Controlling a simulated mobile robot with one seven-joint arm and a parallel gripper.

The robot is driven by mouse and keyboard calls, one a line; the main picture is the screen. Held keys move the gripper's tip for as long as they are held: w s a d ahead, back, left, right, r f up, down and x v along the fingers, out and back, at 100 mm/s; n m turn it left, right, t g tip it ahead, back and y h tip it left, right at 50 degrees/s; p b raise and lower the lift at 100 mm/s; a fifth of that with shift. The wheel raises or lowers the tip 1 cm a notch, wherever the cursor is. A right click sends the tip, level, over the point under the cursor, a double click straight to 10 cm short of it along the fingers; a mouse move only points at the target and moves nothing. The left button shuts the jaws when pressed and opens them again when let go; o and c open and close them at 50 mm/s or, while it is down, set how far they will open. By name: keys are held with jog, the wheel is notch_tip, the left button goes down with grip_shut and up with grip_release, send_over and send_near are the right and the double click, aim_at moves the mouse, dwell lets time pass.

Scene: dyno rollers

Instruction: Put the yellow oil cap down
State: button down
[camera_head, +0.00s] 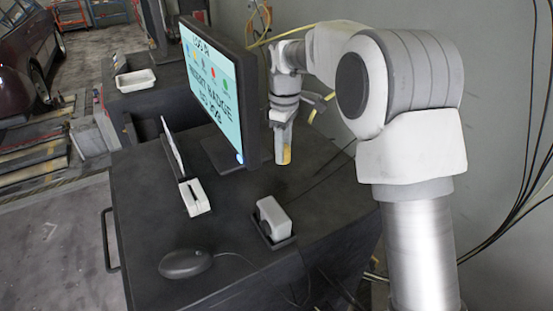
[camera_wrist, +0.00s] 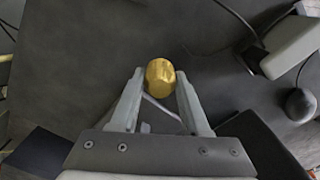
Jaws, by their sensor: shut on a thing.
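The yellow oil cap (camera_wrist: 160,77) is held between the fingertips of my gripper (camera_wrist: 158,88) in the wrist view. In the head view my gripper (camera_head: 284,150) points down beside the right edge of the monitor, with the yellow oil cap (camera_head: 286,155) at its tip. The gripper is shut on the cap. Below it is the dark top of the cabinet (camera_head: 245,275). The cap appears to be above this surface; the exact gap cannot be told.
A monitor (camera_head: 215,95) stands close to the left of my gripper. A white box-shaped device (camera_head: 272,218) sits on the cabinet top nearer the camera, with a dark mouse (camera_head: 185,263) at front left. A white device (camera_head: 194,197) stands below the monitor. Cabinet top under the gripper looks bare.

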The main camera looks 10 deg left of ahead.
aim_at(278, 174)
jog(key=shift+w+a+f, duration=0.1)
jog(key=shift+a+f, duration=0.35)
jog(key=shift+a, duration=0.25)
jog(key=shift+f+p, duration=0.5)
jog(key=shift+f, duration=1.5)
jog(key=shift+f, duration=0.15)
jog(key=shift+c, duration=1.9)
grip_release()
notch_tip(278, 174, up, 12)
jog(key=shift+r+b, duration=0.2)
jog(key=shift+b, duration=0.25)
